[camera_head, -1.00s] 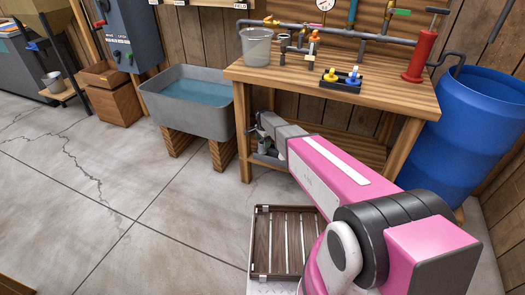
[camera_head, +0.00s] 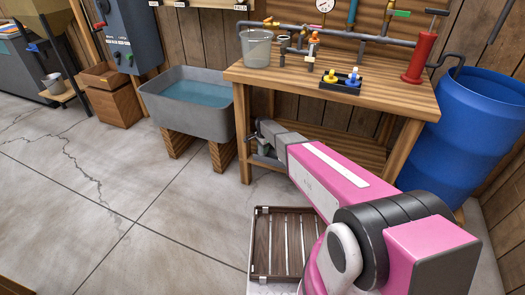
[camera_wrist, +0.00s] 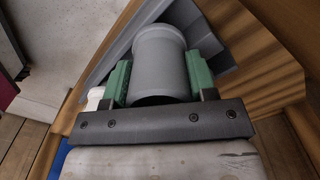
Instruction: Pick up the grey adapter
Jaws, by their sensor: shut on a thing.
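The grey adapter (camera_wrist: 160,58) is a smooth grey cylinder with a rim, seen in the wrist view. My gripper (camera_wrist: 158,78) is shut on it, with one green finger pad on each side. A grey bin (camera_wrist: 205,38) with angled walls lies behind and around the adapter. I cannot tell whether the adapter still touches the bin. In the head view my gripper (camera_head: 262,142) is at the left end of the workbench, near its lower shelf. The adapter cannot be made out clearly there.
The wooden workbench (camera_head: 300,82) carries a bucket (camera_head: 257,47), pipework and a red pump (camera_head: 420,55). A grey sink (camera_head: 190,105) stands left of it and a blue barrel (camera_head: 465,130) right. The floor to the left is clear.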

